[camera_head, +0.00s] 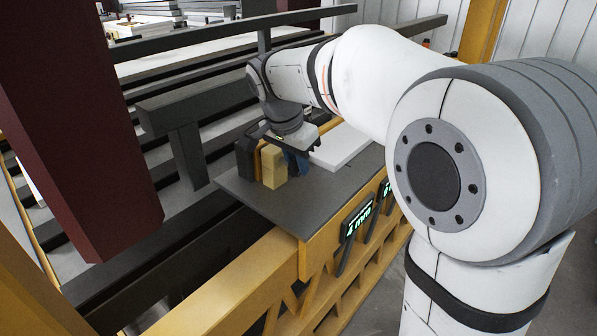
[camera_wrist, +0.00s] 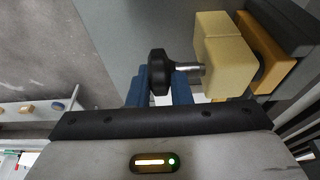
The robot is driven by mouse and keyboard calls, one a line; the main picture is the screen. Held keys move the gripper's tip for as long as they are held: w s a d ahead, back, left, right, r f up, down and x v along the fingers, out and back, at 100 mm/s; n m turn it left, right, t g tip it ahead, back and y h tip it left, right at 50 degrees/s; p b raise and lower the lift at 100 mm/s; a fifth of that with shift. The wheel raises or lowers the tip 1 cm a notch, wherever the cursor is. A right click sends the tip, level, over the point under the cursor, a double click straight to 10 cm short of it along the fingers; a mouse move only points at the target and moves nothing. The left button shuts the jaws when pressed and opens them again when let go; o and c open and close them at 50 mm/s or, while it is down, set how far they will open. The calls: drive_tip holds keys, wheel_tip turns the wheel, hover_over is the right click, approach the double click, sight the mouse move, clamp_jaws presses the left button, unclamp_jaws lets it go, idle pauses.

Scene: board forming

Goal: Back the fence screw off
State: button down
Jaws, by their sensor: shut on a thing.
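The fence screw shows in the wrist view as a black knob (camera_wrist: 158,70) on a short metal shank (camera_wrist: 190,69) that runs into a cream-yellow fence block (camera_wrist: 224,62). My gripper (camera_wrist: 161,86) has its blue fingers on either side of the knob and is shut on it. In the head view my gripper (camera_head: 297,163) reaches down beside the yellow block (camera_head: 273,167) on the dark plate (camera_head: 247,199). The knob is hidden there behind the gripper and block.
An orange plate (camera_wrist: 268,50) and a dark bracket (camera_wrist: 292,24) stand behind the block. A white board (camera_head: 341,146) lies close by on the plate. A yellow beam (camera_head: 230,283) with green-lit displays (camera_head: 359,220) runs along the front. A dark red column (camera_head: 75,125) stands at left.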

drive_tip(key=t+h+b, duration=0.1)
drive_tip(key=b, duration=0.2)
drive_tip(key=t+h+b, duration=0.1)
drive_tip(key=b, duration=0.3)
drive_tip(key=f+t+h+b, duration=0.1)
drive_tip(key=t+b, duration=0.1)
drive_tip(key=b, duration=0.1)
drive_tip(key=shift+s+a+f+h, duration=0.1)
drive_tip(key=shift+s+a+h, duration=0.1)
drive_tip(key=shift+a+h, duration=0.15)
drive_tip(key=t+h+b, duration=0.1)
drive_tip(key=b, duration=0.3)
drive_tip(key=t+h+b, duration=0.1)
drive_tip(key=b, duration=0.4)
drive_tip(key=t+h+b, duration=0.1)
drive_tip(key=b, duration=0.3)
drive_tip(key=shift+s+a+f+t+h+b, duration=0.1)
drive_tip(key=shift+s+f+t+h+b, duration=0.15)
drive_tip(key=shift+t+h+b, duration=0.15)
drive_tip(key=t+h+b, duration=0.2)
drive_tip(key=b, duration=0.5)
drive_tip(key=shift+h+b, duration=0.25)
drive_tip(key=shift+b, duration=0.05)
drive_tip(key=shift+r+t+h+b, duration=0.25)
drive_tip(key=shift+t+h+b, duration=0.2)
drive_tip(key=shift+b, duration=0.65)
drive_tip(key=shift+r+t+b, duration=0.2)
drive_tip(key=shift+t+b, duration=0.05)
drive_tip(key=shift+b, duration=0.05)
